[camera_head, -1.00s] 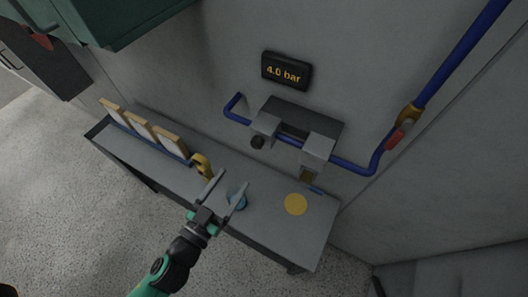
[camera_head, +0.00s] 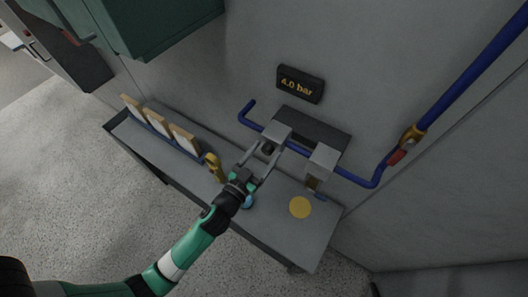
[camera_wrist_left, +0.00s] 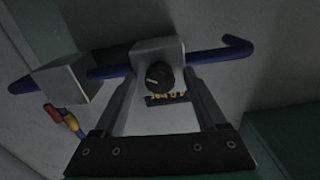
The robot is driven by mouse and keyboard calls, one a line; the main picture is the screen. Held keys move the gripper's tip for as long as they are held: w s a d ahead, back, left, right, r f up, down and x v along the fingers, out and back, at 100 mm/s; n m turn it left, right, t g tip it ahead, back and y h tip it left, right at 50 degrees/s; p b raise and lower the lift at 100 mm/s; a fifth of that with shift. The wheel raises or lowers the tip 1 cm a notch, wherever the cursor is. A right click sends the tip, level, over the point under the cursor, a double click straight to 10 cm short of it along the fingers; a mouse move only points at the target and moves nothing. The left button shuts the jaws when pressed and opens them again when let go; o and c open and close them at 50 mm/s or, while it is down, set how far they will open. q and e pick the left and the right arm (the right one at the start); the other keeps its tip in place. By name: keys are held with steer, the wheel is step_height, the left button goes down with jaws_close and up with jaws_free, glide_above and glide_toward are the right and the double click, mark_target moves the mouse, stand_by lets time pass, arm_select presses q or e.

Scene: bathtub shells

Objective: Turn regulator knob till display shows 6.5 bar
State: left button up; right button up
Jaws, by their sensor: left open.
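The display (camera_head: 300,84) on the wall reads 4.0 bar; it also shows, tilted and partly hidden, in the left wrist view (camera_wrist_left: 166,99). The black regulator knob (camera_wrist_left: 159,76) is on the front of a grey block on the blue pipe. In the head view the knob (camera_head: 268,149) is close to my fingertips and partly covered. My left gripper (camera_head: 266,148) is open, its fingers pointing at the knob. In the left wrist view the fingers (camera_wrist_left: 160,80) stand to either side of the knob, with a gap on each side. My right gripper is not in view.
The grey bench (camera_head: 275,228) below carries several framed panels (camera_head: 158,123), a yellow object (camera_head: 214,167), a blue round object (camera_head: 247,201) and a yellow disc (camera_head: 300,208). A second grey block (camera_head: 321,161) sits right of the knob. A valve with a red handle (camera_head: 398,156) is farther right.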

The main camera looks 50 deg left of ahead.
arm_select(q)
jaws_close()
steer(key=shift+m, duration=0.4)
steer(key=m, duration=0.3)
steer(key=shift+r+m, duration=0.1)
steer(key=shift+m, duration=1.9)
jaws_free()
